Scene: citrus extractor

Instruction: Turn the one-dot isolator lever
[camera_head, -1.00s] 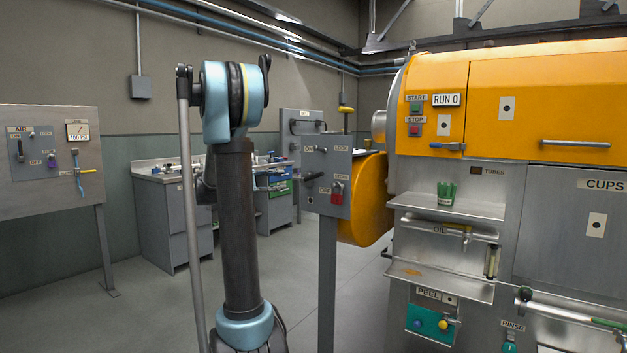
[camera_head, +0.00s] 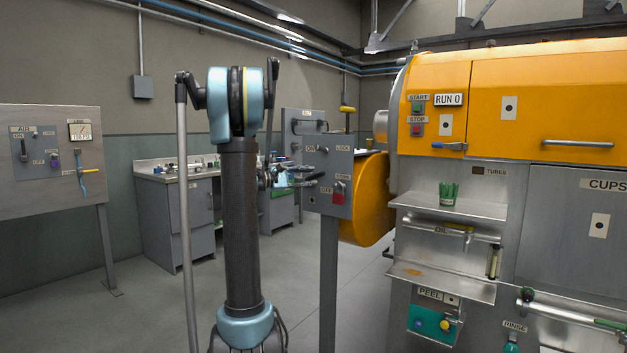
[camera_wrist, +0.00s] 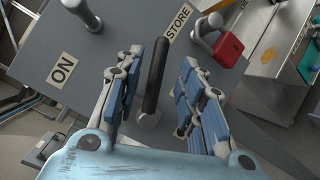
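A grey isolator panel (camera_head: 343,172) stands on a post left of the orange machine; in the wrist view its face (camera_wrist: 112,32) carries ON and STORE labels. A black lever (camera_wrist: 156,75) on a light pivot stands out from this face. My gripper (camera_wrist: 160,85) is open, with one blue-padded finger on each side of the lever. Gaps show between lever and pads, so it is not gripped. In the head view my gripper (camera_head: 292,176) is at the panel's left edge and covers the lever. I cannot make out a one-dot mark on it.
A red padlock (camera_wrist: 229,50) hangs on a metal hasp right of the lever, close to the right finger. A metal peg (camera_wrist: 82,14) sticks out at upper left. The AIR board (camera_head: 85,180) stands far left; the orange machine (camera_head: 480,100) is at right.

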